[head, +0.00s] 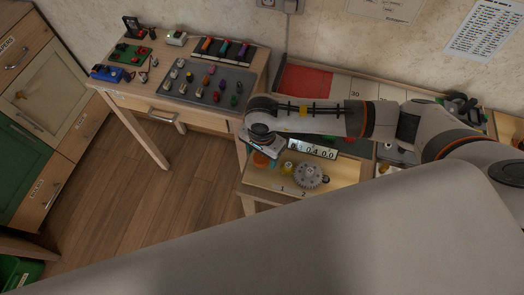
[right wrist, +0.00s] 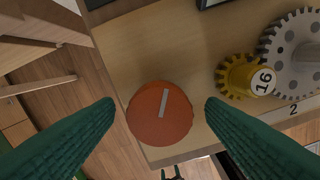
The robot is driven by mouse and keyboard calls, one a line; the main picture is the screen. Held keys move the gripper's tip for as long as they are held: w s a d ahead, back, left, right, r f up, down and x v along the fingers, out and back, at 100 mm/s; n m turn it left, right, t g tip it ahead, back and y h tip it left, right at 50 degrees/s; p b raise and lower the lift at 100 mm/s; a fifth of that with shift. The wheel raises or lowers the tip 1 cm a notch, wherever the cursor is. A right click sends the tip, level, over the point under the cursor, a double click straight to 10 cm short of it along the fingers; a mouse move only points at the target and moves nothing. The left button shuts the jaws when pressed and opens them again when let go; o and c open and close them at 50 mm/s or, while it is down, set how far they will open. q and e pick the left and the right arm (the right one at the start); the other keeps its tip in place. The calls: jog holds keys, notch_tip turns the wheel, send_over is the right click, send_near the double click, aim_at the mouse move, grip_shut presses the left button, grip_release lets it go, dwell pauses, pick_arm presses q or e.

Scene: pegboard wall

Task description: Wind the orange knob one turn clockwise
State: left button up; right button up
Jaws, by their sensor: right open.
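The orange knob (right wrist: 160,113) is a round disc with a pale grey pointer line on its face, tilted slightly right of straight up in the right wrist view. It sits near the corner of a wooden board. In the head view the knob (head: 261,159) is partly hidden under my right gripper. My right gripper (right wrist: 160,106) is open, with one green finger on each side of the knob and a gap on both sides. I cannot tell how far the fingertips are above it. My left gripper is not recognisable in either view.
Right of the knob are a small yellow gear (right wrist: 236,77) marked 16 and a larger grey gear (right wrist: 293,50); a counter display (head: 312,150) stands behind them. A second table at left holds a grey panel (head: 209,84) of coloured pegs. Open floor lies between table and cabinets.

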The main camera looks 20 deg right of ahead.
jog(key=shift+f, duration=0.1)
jog(key=shift+c, duration=0.5)
jog(key=c, duration=0.9)
jog(key=shift+m, duration=0.3)
jog(key=shift+f+m+b, duration=0.1)
jog(key=shift+m+b, duration=0.8)
jog(key=m+b, duration=0.2)
jog(key=m, duration=0.1)
jog(key=m+b, duration=0.2)
jog(key=m, duration=0.1)
jog(key=shift+m, duration=0.4)
jog(key=shift+m+b, duration=0.55)
jog(key=shift+m, duration=0.65)
